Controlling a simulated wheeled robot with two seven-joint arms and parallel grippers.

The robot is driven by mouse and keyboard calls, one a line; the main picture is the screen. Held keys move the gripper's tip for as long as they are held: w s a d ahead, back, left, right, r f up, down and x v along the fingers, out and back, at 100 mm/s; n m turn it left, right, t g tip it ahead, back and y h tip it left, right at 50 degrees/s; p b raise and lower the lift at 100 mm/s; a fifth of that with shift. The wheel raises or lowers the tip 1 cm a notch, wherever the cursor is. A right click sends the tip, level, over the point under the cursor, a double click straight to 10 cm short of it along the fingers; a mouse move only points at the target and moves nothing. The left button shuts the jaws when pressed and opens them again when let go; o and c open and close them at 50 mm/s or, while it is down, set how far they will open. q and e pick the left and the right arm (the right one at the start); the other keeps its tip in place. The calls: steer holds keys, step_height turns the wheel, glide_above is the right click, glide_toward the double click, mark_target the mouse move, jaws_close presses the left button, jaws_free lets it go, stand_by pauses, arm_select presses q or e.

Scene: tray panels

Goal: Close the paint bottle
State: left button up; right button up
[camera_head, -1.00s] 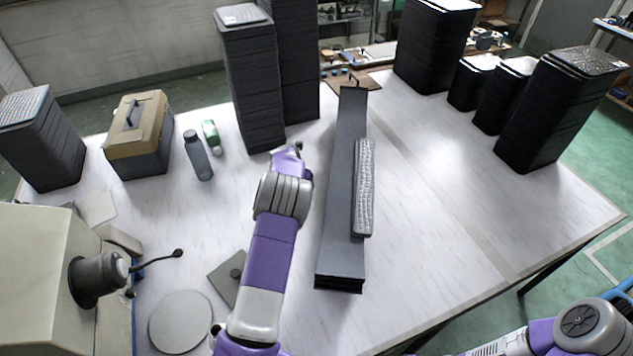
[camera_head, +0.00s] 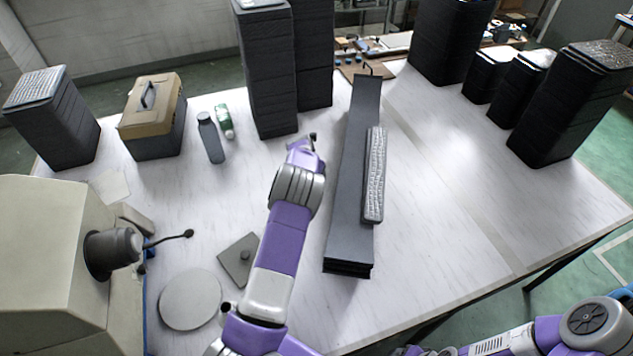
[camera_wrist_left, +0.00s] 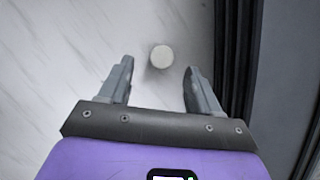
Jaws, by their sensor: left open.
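A small round white disc (camera_wrist_left: 161,57), seen from above, lies beyond and between my left fingertips in the left wrist view. I cannot tell whether it is a loose cap or the top of the paint bottle. My left gripper (camera_wrist_left: 157,78) is open and empty, not touching the disc. In the head view my left gripper (camera_head: 309,140) is mostly hidden by its own wrist, and the disc is not visible there. A green and white bottle (camera_head: 225,121) stands further back beside a dark grey bottle (camera_head: 211,140). My right gripper is not in clear view.
A long dark panel stack (camera_head: 352,200) with a textured grey piece (camera_head: 374,175) lies just right of my left arm. Tall black stacks (camera_head: 265,70) stand behind. A tan toolbox (camera_head: 150,115), a grey disc (camera_head: 190,299) and a beige machine (camera_head: 55,265) are left.

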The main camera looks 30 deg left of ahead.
arm_select(q)
steer(key=x, duration=0.3)
steer(key=shift+w+d+f+b, duration=0.1)
steer(key=shift+w+f+b, duration=0.1)
steer(key=shift+f+b, duration=0.15)
steer(key=shift+c, duration=0.3)
steer(key=c, duration=1)
steer(key=shift+c, duration=0.2)
step_height(320, 180, up, 10)
steer(key=p, duration=0.1)
steer(key=shift+p, duration=0.35)
